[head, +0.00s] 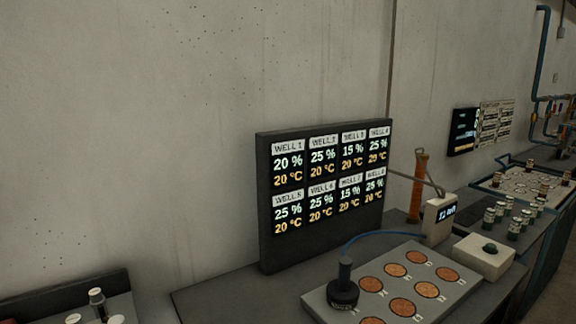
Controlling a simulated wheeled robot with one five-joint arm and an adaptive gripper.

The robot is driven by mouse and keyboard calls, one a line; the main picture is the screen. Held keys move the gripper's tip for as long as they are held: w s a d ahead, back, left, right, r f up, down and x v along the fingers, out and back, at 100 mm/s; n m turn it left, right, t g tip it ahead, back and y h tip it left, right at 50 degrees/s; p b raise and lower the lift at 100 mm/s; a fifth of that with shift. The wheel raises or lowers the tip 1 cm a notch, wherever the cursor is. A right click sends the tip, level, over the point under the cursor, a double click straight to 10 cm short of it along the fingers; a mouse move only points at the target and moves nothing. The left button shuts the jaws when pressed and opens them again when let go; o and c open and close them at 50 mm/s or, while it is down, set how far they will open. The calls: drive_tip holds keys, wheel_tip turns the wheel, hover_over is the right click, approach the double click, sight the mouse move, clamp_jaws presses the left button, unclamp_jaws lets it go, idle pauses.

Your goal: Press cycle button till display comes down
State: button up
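A pale box (470,256) with a dark round button (490,249) on top sits on the bench at the right. Behind it stands a small pale unit with a lit display (447,212), which seems to read "12" with a blurred unit. A large black display board (262,200) stands left of it against the wall. It lists wells with percentages of 15, 20 or 25 and 20 °C each. I cannot tell which button the task calls the cycle button. My gripper is out of view.
A grey plate (425,262) with several copper discs lies in front of the board. A black knobbed piece (343,290) with a blue cable stands on its left corner. An orange cylinder (418,188) stands behind. Several small jars (514,229) stand at the right.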

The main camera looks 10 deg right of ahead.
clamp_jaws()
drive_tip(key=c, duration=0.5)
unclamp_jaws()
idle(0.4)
